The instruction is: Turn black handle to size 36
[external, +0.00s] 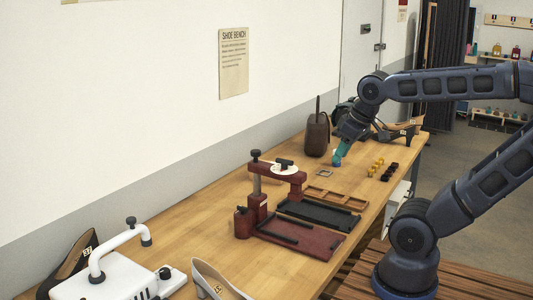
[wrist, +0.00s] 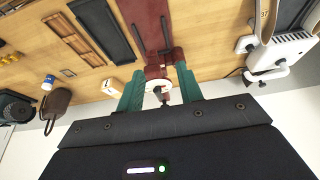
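The black handle (external: 285,162) sits on top of a white dial (external: 283,169) on the dark red shoe press (external: 262,200), which stands upright on the bench. The dial's numbers are too small to read. My gripper (external: 340,152) points down above the bench, to the right of and beyond the press in the external view. In the wrist view its two teal fingers (wrist: 160,90) are spread apart and look empty. The white dial (wrist: 149,101) and the dark red press (wrist: 158,71) show in the gap between them, seemingly at a distance. The handle's direction there is unclear.
A black tray (external: 318,214) and a wooden divided tray (external: 335,196) lie beside the press. A brown bag (external: 317,135), yellow and black small pieces (external: 377,165) and heeled shoes (external: 405,131) are farther along. A white machine (external: 125,268) and a shoe (external: 212,281) are nearest the camera.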

